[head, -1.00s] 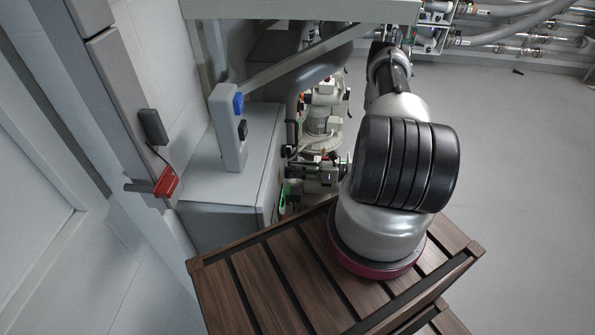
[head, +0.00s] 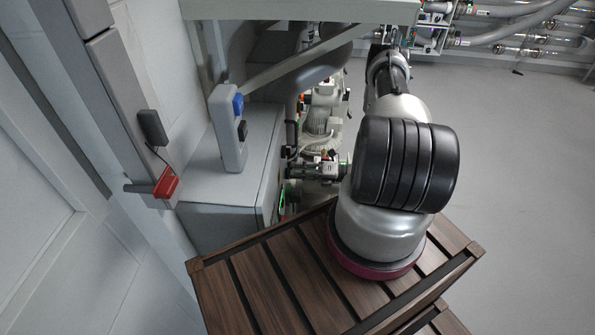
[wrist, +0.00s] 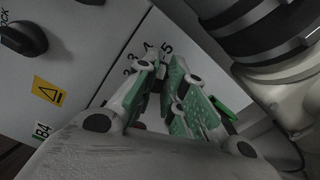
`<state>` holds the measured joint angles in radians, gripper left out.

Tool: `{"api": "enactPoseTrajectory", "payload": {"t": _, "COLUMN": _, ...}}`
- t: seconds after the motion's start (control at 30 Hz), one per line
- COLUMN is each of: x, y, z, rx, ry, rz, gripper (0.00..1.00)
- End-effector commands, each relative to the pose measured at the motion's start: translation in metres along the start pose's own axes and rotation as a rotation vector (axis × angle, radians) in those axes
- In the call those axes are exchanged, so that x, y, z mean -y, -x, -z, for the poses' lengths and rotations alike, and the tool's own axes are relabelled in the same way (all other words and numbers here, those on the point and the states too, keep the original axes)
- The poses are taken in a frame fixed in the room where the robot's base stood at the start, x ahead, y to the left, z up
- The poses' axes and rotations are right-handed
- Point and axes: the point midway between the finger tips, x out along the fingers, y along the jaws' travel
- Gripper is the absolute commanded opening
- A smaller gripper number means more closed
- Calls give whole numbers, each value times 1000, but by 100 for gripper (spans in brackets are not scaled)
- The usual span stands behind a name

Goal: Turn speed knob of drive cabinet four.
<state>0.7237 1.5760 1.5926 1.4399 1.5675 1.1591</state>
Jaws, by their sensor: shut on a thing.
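The drive cabinet (head: 232,222) is the grey box left of my arm in the head view. Its pale front panel (wrist: 85,38) fills the upper left of the wrist view, with a "B4" label (wrist: 42,130) near its lower edge. Dial numbers (wrist: 160,50), including 3, 4 and 5, are printed just beyond my fingertips. My gripper (wrist: 164,82) is at the panel, its green-padded fingers closed in front of the dial. It is shut on the speed knob, which the fingers hide. In the head view my wrist is beside the cabinet's right side, and the fingers are hard to make out.
A black rotary knob (wrist: 24,38) and a yellow warning label (wrist: 48,89) are on the panel to the left. A grey control box (head: 228,128) stands on the cabinet. A slatted brown platform (head: 240,290) lies below my arm. The floor (head: 520,170) at right is clear.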

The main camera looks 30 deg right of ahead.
Motion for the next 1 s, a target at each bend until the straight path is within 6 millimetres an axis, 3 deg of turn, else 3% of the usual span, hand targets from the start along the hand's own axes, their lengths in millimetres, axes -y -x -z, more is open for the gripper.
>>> {"api": "enactPoseTrajectory", "payload": {"t": 0.63, "x": 2, "y": 0, "z": 1, "rx": -1, "ry": -53, "rz": 3, "gripper": 0}}
{"api": "enactPoseTrajectory", "payload": {"t": 0.67, "x": 2, "y": 0, "z": 1, "rx": -1, "ry": -53, "rz": 3, "gripper": 15}}
{"api": "enactPoseTrajectory", "payload": {"t": 0.77, "x": 1, "y": 0, "z": 1, "rx": -1, "ry": -52, "rz": 2, "gripper": 33}}
{"api": "enactPoseTrajectory", "payload": {"t": 1.0, "x": 1, "y": 0, "z": 0, "rx": -1, "ry": -51, "rz": 1, "gripper": 33}}
